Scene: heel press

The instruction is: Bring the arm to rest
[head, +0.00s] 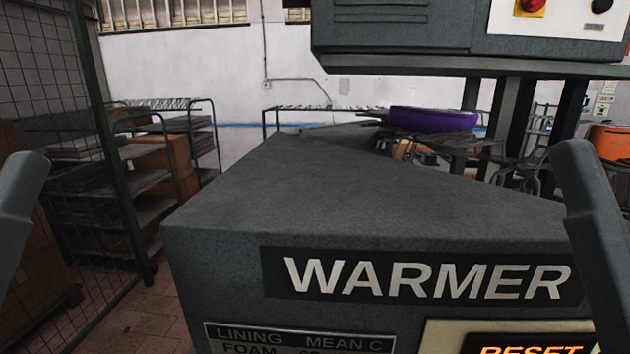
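A part of my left arm shows at the left edge of the head view, and a part of my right arm shows at the right edge, in front of the warmer (350,200). No gripper fingers show on either side, so both grippers are out of view. The warmer is a large dark grey cabinet with a flat top and a white "WARMER" label on its front. I cannot tell whether either arm touches it.
A purple rounded object (433,119) sits behind the warmer's top. A grey machine housing (400,30) with red and black knobs hangs over the back right. A wire mesh fence (50,80) and loaded shelves (150,205) stand left. Some red tiled floor (140,320) is clear.

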